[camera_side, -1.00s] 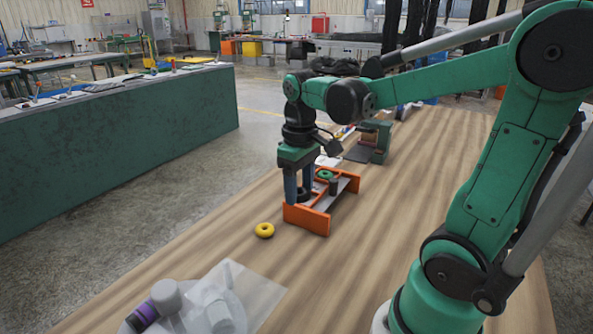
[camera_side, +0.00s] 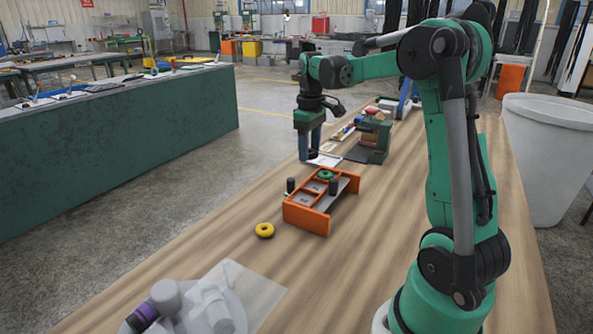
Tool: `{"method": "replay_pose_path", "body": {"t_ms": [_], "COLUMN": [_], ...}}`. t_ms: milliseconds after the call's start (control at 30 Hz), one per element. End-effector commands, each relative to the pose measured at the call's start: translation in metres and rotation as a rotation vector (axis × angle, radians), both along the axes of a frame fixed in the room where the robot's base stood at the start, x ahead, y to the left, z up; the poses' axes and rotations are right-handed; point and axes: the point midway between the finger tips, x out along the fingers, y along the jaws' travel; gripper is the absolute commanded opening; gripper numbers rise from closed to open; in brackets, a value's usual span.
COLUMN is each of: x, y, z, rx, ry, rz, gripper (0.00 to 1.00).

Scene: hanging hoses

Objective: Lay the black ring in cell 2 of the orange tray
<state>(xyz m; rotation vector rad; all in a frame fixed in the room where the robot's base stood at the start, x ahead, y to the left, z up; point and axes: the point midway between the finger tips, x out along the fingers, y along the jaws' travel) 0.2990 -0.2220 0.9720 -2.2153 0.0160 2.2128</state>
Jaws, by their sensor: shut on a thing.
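The orange tray (camera_side: 307,218) stands on the wooden table, with a green ring (camera_side: 326,174) in its far part. The tray's near cells look empty, and their numbers are too small to read. My gripper (camera_side: 311,157) points down behind the tray, near a white sheet, clear of the tray. A yellow ring (camera_side: 264,230) lies on the table left of the tray.
A green stand (camera_side: 374,142) is behind the tray. The table right of the tray is clear.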

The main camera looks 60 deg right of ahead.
Motion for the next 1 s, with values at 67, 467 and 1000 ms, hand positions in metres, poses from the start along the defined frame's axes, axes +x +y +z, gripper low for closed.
{"method": "replay_pose_path", "body": {"t_ms": [67,467,1000], "x": [0.001,0.001,0.001], "y": [-0.018,-0.038,-0.038], "z": [-0.011,-0.039,-0.080], "rx": [0.000,0.000,0.000], "ry": [0.000,0.000,0.000], "rz": [0.002,0.016,0.016], "gripper": [0.05,0.05,0.05]}}
